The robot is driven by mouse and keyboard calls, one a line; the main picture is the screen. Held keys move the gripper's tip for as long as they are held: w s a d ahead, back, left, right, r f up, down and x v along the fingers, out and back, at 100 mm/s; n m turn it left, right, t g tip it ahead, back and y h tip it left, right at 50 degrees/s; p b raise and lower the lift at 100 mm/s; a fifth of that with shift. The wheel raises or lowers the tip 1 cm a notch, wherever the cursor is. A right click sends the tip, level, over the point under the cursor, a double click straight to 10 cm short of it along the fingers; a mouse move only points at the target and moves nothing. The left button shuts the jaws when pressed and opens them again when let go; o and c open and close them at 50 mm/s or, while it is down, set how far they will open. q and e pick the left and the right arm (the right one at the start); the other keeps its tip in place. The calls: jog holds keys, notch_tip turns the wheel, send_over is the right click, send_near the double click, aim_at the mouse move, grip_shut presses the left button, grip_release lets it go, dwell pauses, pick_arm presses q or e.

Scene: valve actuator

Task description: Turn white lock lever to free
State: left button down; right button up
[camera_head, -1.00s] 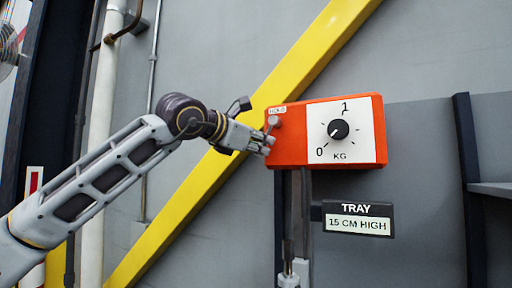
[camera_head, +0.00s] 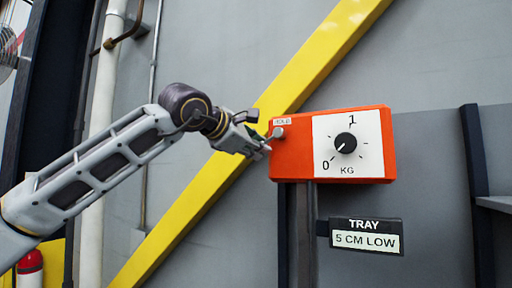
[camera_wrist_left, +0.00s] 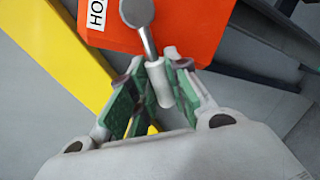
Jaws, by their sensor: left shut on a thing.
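The orange box (camera_head: 290,158) on the wall carries a light grey-white lever (camera_head: 278,132) at its upper left corner. In the left wrist view, the lever's round hub (camera_wrist_left: 137,11) leads by a thin rod to a pale cylindrical handle (camera_wrist_left: 158,84). My left gripper (camera_head: 264,146) is at the box's left edge, shut on that handle. Its green pads (camera_wrist_left: 163,92) flank the handle. A small white label (camera_head: 283,121) sits above the lever; in the wrist view its visible letters (camera_wrist_left: 97,13) read "HO". My right gripper is not in view.
A white dial panel (camera_head: 348,146) with a black knob marked 0, 1 and KG is on the box. A display (camera_head: 366,238) below reads "TRAY 5 CM LOW". A grey post (camera_head: 304,220) stands under the box. A yellow diagonal beam (camera_head: 215,175) runs behind my gripper.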

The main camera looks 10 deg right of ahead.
pick_arm(q)
jog(key=c, duration=1.3)
grip_release()
jog(key=shift+c, duration=0.2)
jog(key=v, duration=1.2)
